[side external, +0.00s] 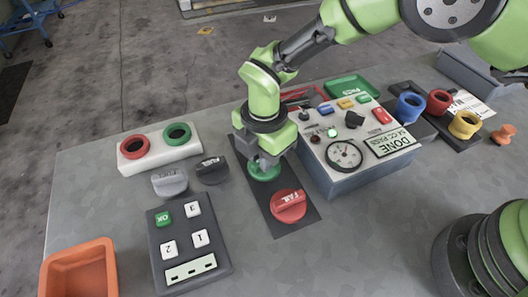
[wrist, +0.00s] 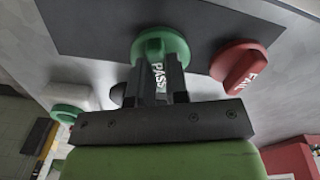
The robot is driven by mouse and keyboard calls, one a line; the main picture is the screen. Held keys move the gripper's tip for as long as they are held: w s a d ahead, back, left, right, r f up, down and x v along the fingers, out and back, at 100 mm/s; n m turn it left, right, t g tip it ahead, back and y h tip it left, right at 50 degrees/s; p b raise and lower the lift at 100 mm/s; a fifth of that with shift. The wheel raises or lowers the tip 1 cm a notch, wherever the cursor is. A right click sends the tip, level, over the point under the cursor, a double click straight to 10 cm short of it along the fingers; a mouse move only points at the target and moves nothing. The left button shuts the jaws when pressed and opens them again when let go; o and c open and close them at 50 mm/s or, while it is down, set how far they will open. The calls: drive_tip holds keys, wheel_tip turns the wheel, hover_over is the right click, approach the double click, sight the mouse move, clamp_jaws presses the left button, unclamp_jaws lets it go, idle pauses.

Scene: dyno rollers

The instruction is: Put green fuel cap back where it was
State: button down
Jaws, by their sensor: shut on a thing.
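The green fuel cap (side external: 264,172), lettered PASS, is at the far part of a dark mat (side external: 254,198). It also shows in the wrist view (wrist: 155,43). My gripper (side external: 263,156) points down from above, its two fingers (wrist: 161,82) shut on the cap's grip bar. I cannot tell whether the cap rests on the mat or is just above it. A red FAIL cap (side external: 288,205) lies on the near part of the same mat. A white block (side external: 160,147) at the left bears a red ring (side external: 134,147) and a green ring (side external: 178,134).
A grey cap (side external: 170,182) and a black cap (side external: 211,170) lie left of the mat. A control box (side external: 352,175) with a gauge stands close to its right. A keypad (side external: 185,240) and an orange bin (side external: 79,254) are nearer. Coloured rings (side external: 438,102) stand at the right.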

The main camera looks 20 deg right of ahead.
drive_tip(key=c, duration=1.1)
unclamp_jaws()
drive_tip(key=shift+f, duration=0.1)
wheel_tip(320, 180, up, 12)
drive_tip(key=shift+r, duration=0.2)
